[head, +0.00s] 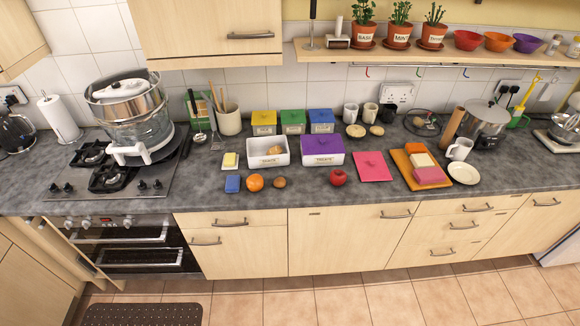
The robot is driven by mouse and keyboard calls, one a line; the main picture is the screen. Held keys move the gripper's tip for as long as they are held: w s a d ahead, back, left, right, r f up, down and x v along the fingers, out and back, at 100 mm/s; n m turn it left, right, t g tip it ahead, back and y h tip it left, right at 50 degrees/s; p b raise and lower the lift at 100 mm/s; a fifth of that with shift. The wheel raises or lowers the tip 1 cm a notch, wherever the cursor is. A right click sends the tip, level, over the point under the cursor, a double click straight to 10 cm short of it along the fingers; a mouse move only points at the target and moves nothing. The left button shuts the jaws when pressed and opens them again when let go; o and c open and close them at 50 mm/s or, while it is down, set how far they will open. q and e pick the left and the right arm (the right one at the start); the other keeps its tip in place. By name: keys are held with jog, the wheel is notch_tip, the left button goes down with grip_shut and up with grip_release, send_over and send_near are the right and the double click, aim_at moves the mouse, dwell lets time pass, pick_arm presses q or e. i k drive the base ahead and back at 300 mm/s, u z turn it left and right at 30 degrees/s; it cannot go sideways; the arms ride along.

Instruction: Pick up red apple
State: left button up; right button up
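The red apple (338,177) sits on the dark grey counter near its front edge, a little right of the picture's middle. It stands just in front of a purple box (322,165) and left of a pink board or mat (373,167). Nothing covers the apple. Neither my left nor my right gripper shows in the head view.
A wall shelf (440,51) with potted herbs and bowls hangs above. The counter (310,194) is bare around the apple's front.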

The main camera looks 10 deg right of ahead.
aim_at(338, 178)
jog(key=u, duration=0.3)
jog(key=i, duration=1.25)
jog(key=z, duration=0.7)
